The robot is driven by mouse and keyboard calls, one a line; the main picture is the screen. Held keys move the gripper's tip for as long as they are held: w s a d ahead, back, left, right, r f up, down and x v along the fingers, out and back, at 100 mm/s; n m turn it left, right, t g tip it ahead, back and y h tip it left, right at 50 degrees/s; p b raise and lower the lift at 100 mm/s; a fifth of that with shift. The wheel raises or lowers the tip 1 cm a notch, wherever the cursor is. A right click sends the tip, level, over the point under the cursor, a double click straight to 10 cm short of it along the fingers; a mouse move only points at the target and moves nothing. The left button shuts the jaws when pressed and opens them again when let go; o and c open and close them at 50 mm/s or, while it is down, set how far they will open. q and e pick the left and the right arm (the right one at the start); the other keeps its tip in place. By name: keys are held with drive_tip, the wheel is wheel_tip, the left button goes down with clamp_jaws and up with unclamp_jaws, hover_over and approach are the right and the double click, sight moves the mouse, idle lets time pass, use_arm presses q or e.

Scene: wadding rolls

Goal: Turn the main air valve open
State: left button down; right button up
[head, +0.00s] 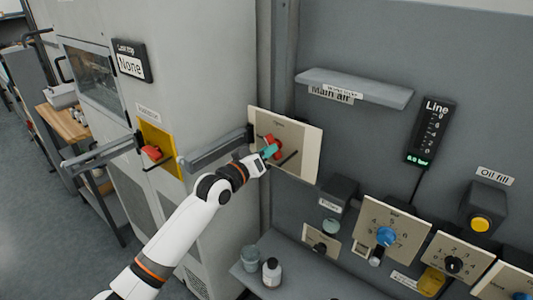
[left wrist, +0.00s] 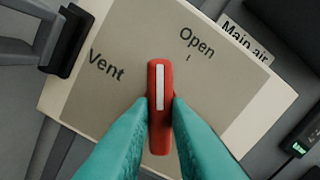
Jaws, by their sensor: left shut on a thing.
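The main air valve is a red handle (left wrist: 160,80) with a white stripe, on a cream plate (left wrist: 100,105) marked "Vent" and "Open". In the left wrist view the stripe points straight up, between the two words, short of the small tick under "Open". My left gripper (left wrist: 160,108) has its teal fingertips shut on the red handle, one on each side. In the head view the plate (head: 308,140) is on the wall panel and the gripper (head: 269,152) covers part of the red handle (head: 276,141). The right gripper is not in view.
A grey shelf (head: 355,86) juts out above right of the plate, by the "Main air" label (head: 331,96). A grey bar (head: 215,149) juts out left of the plate. Dial plates (head: 388,222) sit lower right.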

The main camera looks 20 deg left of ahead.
use_arm(q)
drive_tip(key=m, duration=0.6)
drive_tip(key=shift+f, duration=0.1)
drive_tip(key=shift+m, duration=0.4)
drive_tip(key=c, duration=1.4)
unclamp_jaws()
drive_tip(key=shift+o, duration=0.2)
